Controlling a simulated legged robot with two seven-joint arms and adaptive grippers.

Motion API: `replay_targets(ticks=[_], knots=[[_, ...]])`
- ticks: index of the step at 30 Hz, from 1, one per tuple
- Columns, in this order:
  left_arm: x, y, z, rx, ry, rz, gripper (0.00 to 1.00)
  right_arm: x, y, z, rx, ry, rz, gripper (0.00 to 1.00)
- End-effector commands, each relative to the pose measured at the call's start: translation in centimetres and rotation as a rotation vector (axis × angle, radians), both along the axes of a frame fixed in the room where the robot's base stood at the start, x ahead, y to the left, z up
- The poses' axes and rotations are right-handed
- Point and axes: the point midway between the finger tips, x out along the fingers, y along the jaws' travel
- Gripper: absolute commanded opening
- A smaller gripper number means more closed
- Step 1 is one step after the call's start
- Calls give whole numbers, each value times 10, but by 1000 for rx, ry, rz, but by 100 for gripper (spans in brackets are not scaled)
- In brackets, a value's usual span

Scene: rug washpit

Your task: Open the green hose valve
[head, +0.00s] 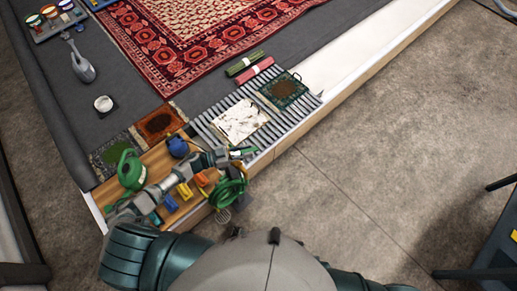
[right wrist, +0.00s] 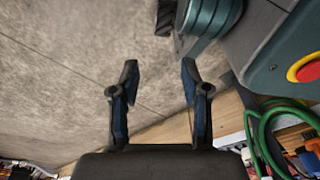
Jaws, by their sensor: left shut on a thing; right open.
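My left gripper (head: 226,157) reaches over the wooden shelf at the pit's front edge. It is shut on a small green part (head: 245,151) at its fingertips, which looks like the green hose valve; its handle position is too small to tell. A coiled green hose (head: 230,190) hangs just below and in front of the gripper. The hose also shows at the lower right of the right wrist view (right wrist: 262,140). My right gripper (right wrist: 160,75) is open and empty, with bare concrete floor beyond its fingers.
The wooden shelf (head: 157,158) holds a green watering can (head: 131,170), a blue jug (head: 178,147) and yellow items (head: 184,190). A slatted grate (head: 267,132) carries a white sample and a dark green mat (head: 283,90). A red rug (head: 160,60) lies behind. The concrete floor (head: 350,180) at right is mostly clear.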

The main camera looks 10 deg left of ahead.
Motion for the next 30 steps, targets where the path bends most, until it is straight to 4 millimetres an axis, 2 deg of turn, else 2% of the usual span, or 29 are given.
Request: replay_targets(ticks=[6,21,22,24,25,30], knots=[[-4,5,1,-3,-3,-57,0,10,1,5,0,-6,0,46],[-5,5,2,-3,-1,-74,0,15,1,10,-1,-10,-3,46],[-5,5,2,-3,-1,-74,27,14,1,10,-1,-10,-3,46],[-5,6,1,-3,-1,-74,45,14,1,9,-1,-8,-3,46],[-5,5,1,-3,-1,-74,48,13,1,9,-1,-8,-3,46],[-5,5,1,-2,0,-74,48,13,0,9,-1,-6,-3,46]])
